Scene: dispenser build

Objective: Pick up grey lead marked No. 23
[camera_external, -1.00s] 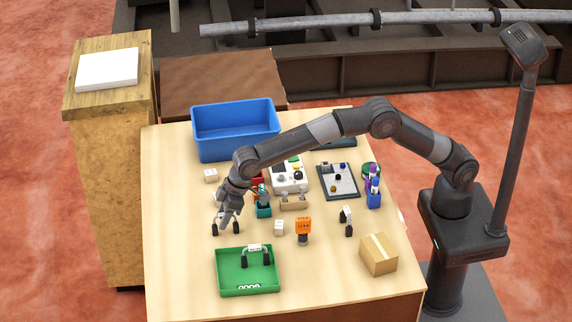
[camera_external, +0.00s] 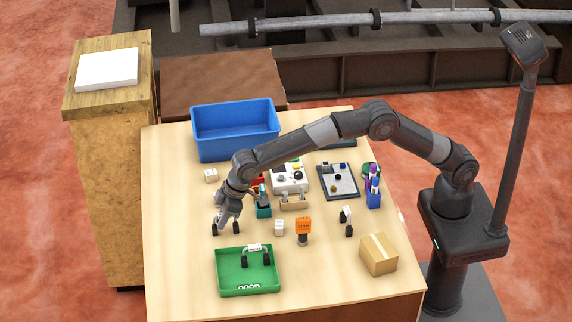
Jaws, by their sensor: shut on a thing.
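My gripper (camera_external: 225,219) is at the left part of the table, pointing down and shut on a lead. The lead's two black ends (camera_external: 237,232) show on either side below the fingers, close to the tabletop; I cannot tell whether they touch it. The gripper hides the lead's middle and any number on it. A similar lead with a white label (camera_external: 254,247) lies in the green tray (camera_external: 222,285). Another lead with black ends (camera_external: 348,230) is on the table to the right. Their markings are too small to read.
A blue bin (camera_external: 235,148) stands at the back. A white device with knobs (camera_external: 289,181), an orange meter (camera_external: 303,224), a small white block (camera_external: 279,228) and a cardboard box (camera_external: 379,254) are on the table (camera_external: 180,270). The table's left edge is clear.

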